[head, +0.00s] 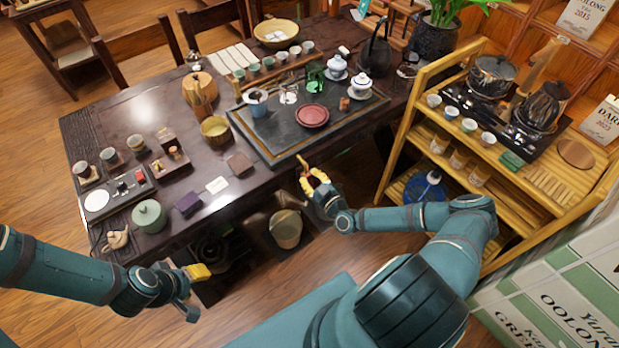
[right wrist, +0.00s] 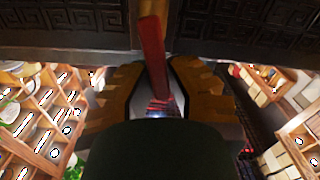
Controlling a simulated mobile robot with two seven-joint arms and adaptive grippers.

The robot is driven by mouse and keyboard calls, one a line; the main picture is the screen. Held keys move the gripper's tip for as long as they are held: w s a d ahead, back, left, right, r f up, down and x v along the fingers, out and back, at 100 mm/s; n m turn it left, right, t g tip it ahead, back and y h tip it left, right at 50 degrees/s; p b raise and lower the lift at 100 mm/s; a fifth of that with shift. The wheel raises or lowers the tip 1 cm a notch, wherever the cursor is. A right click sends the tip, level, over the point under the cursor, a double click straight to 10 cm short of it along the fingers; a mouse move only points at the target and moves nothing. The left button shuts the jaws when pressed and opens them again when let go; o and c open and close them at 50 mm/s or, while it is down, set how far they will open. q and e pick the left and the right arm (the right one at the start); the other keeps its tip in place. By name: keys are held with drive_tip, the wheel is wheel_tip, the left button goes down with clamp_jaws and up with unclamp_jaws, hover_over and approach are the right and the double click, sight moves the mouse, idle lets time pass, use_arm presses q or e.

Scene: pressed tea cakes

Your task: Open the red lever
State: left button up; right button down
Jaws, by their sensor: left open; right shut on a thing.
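A red bar, which looks like the red lever (right wrist: 153,55), stands upright in the right wrist view. Its upper end meets the dark carved wood edge. My right gripper (head: 316,184) is at the front edge of the dark table, and its yellow fingers are shut around the bar's lower part; it also fills the right wrist view (right wrist: 158,100). In the head view an orange-red end (head: 302,161) of a bar sticks up past the fingers. How the bar is fixed is hidden. My left gripper (head: 195,285) is open and empty, low in front of the table's left part.
The dark table (head: 110,125) carries a tea tray (head: 262,150), cups and a green lidded pot (head: 149,215). A bin (head: 286,230) stands under the table. A bamboo shelf (head: 405,140) with cups and kettles is at the right. Wood floor shows at the lower left.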

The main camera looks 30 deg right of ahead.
drive_tip(key=shift+w+d+f+m+b, duration=0.1)
drive_tip(key=shift+d+m+b, duration=0.3)
drive_tip(key=shift+m+b, duration=0.7)
drive_tip(key=shift+d+m+b, duration=0.15)
drive_tip(key=shift+m+b, duration=0.15)
drive_tip(key=shift+b, duration=0.15)
drive_tip(key=shift+r, duration=0.2)
drive_tip(key=c, duration=0.9)
unclamp_jaws()
drive_tip(key=shift+c, duration=0.2)
drive_tip(key=s+d, duration=0.1)
drive_tip(key=s, duration=1.1)
